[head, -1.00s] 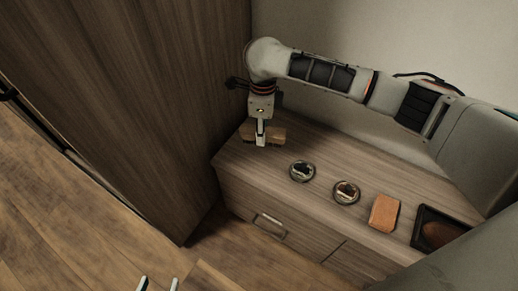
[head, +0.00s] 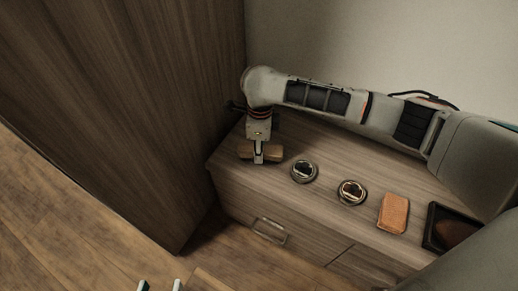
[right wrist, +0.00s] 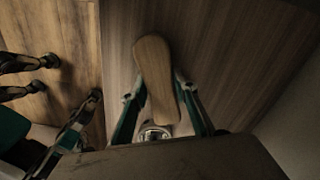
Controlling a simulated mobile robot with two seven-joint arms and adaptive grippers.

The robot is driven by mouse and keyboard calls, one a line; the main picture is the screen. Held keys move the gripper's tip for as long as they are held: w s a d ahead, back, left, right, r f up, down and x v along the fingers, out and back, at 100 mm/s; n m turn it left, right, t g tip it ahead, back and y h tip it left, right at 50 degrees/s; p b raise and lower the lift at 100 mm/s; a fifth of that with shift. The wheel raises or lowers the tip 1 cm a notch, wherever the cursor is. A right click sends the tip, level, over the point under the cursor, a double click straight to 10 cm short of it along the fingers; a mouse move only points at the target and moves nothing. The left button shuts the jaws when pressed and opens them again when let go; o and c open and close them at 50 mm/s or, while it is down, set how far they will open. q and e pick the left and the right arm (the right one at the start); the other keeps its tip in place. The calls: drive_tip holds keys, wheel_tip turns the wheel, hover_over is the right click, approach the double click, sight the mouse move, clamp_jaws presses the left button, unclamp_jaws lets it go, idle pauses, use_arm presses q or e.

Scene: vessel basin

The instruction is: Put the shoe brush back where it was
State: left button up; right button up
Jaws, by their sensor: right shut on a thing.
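The shoe brush (head: 246,152) has a light wooden back and is held over the left end of the wooden cabinet top (head: 330,192). My right gripper (head: 258,157) is shut on it, pointing down. In the right wrist view the brush (right wrist: 155,70) lies lengthwise between the two fingers (right wrist: 160,107). I cannot tell whether its underside touches the cabinet top. My left gripper (head: 160,286) shows only as two separated fingertips at the bottom edge of the head view, apart and with nothing visible between them.
Two round tins (head: 304,171) (head: 352,192), an orange-brown block (head: 394,213) and a dark tray (head: 433,231) with a brown item stand in a row to the right. A tall wooden panel (head: 130,110) rises at the left. A drawer handle (head: 270,231) is on the cabinet front.

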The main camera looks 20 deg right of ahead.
drive_tip(key=shift+f, duration=0.2)
drive_tip(key=o, duration=1.1)
drive_tip(key=shift+c, duration=0.2)
use_arm(q)
drive_tip(key=shift+s+a+f, duration=0.1)
drive_tip(key=shift+s+f, duration=0.25)
drive_tip(key=shift+f, duration=0.1)
use_arm(e)
drive_tip(key=r, duration=0.1)
drive_tip(key=r+p, duration=0.1)
drive_tip(key=r, duration=0.3)
drive_tip(key=shift+w+r+p, duration=0.15)
drive_tip(key=shift+w+p, duration=0.1)
drive_tip(key=shift+p, duration=0.15)
use_arm(q)
drive_tip(key=shift+m+g+y, duration=0.6)
drive_tip(key=shift+m, duration=0.1)
drive_tip(key=a+f, duration=0.1)
drive_tip(key=s+a+p, duration=0.1)
drive_tip(key=a+f+p, duration=0.1)
drive_tip(key=a, duration=0.1)
drive_tip(key=shift+s+f, duration=0.35)
use_arm(e)
wheel_tip(320, 180, up, 7)
drive_tip(key=shift+s, duration=0.25)
